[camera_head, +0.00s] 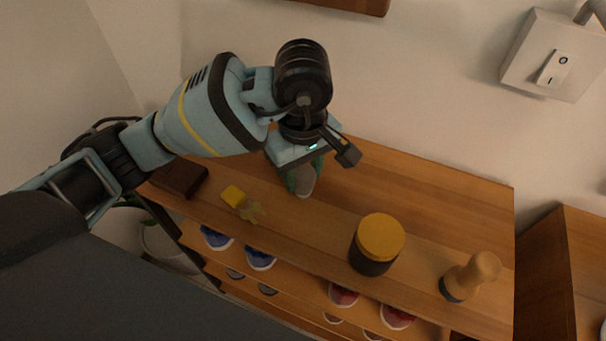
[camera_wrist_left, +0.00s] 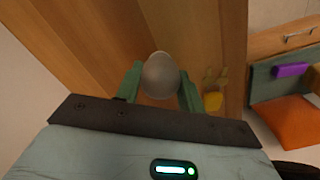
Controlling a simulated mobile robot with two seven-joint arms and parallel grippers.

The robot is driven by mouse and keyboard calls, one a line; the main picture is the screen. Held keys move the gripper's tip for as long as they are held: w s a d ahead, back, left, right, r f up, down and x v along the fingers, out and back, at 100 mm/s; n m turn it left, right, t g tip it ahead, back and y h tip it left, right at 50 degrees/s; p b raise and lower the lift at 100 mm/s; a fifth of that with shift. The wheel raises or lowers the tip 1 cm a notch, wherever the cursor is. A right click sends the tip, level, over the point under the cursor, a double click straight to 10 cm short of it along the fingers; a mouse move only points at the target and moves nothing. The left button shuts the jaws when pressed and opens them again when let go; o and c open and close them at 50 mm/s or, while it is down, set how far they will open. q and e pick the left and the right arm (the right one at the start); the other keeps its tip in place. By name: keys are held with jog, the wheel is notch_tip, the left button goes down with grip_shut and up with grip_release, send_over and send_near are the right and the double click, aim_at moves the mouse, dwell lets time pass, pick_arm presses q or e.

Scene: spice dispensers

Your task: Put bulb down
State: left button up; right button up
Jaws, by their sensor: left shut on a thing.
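My left gripper (camera_head: 301,172) is over the wooden shelf top (camera_head: 430,187). It is shut on a bulb (camera_head: 305,184), whose rounded greyish end shows below the fingers. In the left wrist view the bulb (camera_wrist_left: 160,75) sits between the two green fingers of my left gripper (camera_wrist_left: 161,88), with the wood behind it. I cannot tell whether the bulb touches the shelf top. My right gripper is not in view.
On the shelf top stand a dark jar with a yellow lid (camera_head: 380,240), a wooden grinder (camera_head: 472,275), a small yellow item (camera_head: 233,196) and a dark brown box (camera_head: 180,177). Shoes (camera_head: 262,257) fill the shelves below. A wall switch (camera_head: 552,66) is at upper right.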

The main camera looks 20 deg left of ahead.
pick_arm(q)
jog(key=shift+r, duration=0.9)
notch_tip(320, 180, up, 2)
jog(key=shift+s+d+r, duration=0.1)
jog(key=shift+s, duration=0.05)
jog(key=s+d, duration=0.2)
jog(key=s, duration=0.5)
jog(key=s+d+r, duration=0.1)
jog(key=s+d, duration=0.2)
jog(key=s, duration=0.5)
jog(key=shift+w, duration=0.15)
jog(key=w+a+m, duration=0.3)
jog(key=w+a, duration=0.1)
jog(key=w+a+f+m, duration=0.1)
jog(key=w+a+m, duration=0.3)
jog(key=w, duration=0.1)
jog(key=w+a+f+m, duration=0.1)
jog(key=w+a+m, duration=0.2)
jog(key=w+a, duration=0.1)
jog(key=shift+w+a+f+m, duration=0.1)
jog(key=shift+w+a+m, duration=0.2)
jog(key=shift+w+a, duration=0.15)
jog(key=shift+s, duration=0.1)
